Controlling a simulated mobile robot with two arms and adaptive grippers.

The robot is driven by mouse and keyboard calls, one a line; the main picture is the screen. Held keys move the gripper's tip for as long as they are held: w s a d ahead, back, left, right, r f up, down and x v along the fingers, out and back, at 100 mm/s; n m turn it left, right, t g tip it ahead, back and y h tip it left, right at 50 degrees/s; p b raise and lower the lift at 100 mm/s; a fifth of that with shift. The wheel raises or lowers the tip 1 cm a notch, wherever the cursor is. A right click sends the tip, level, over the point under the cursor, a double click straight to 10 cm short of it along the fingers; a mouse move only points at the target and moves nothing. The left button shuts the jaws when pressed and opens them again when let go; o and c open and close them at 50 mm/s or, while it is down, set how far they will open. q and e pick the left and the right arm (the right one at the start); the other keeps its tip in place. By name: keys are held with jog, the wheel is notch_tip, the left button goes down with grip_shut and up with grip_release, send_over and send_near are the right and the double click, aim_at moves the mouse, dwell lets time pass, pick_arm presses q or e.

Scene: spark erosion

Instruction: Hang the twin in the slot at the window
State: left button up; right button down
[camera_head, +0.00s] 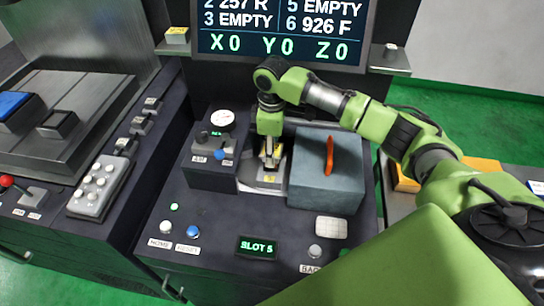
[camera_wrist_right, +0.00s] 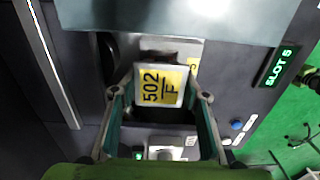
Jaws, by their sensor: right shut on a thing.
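A pale piece with a yellow label reading 502 F (camera_wrist_right: 162,85) is between the fingers of my right gripper (camera_wrist_right: 165,98). In the head view the right gripper (camera_head: 269,160) points down, shut on this piece, which is mostly hidden there. The piece is over a pale plate (camera_head: 262,185) with a small yellow label, in the gap between a dark control box and a grey block. I cannot tell whether it touches the plate. A green display reads SLOT 5 (camera_head: 258,248). My left gripper is not in view.
The grey block (camera_head: 326,170) with an orange handle stands right of the gripper. The control box (camera_head: 216,160) with a gauge stands left. A large screen (camera_head: 281,32) lists slots 3 and 5 as EMPTY. Buttons line the console front.

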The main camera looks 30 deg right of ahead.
notch_tip(320, 180, down, 2)
jog(key=shift+f+p, duration=0.25)
jog(key=shift+p, duration=0.2)
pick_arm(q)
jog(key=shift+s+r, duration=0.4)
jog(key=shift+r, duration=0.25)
pick_arm(e)
jog(key=shift+f, duration=0.35)
jog(key=shift+s+f, duration=0.1)
jog(key=c, duration=1.2)
grip_release()
pick_arm(q)
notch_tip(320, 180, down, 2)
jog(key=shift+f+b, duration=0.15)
jog(key=shift+b, duration=1)
pick_arm(e)
notch_tip(320, 180, up, 12)
jog(key=shift+a+r, duration=0.1)
jog(key=shift+s, duration=0.1)
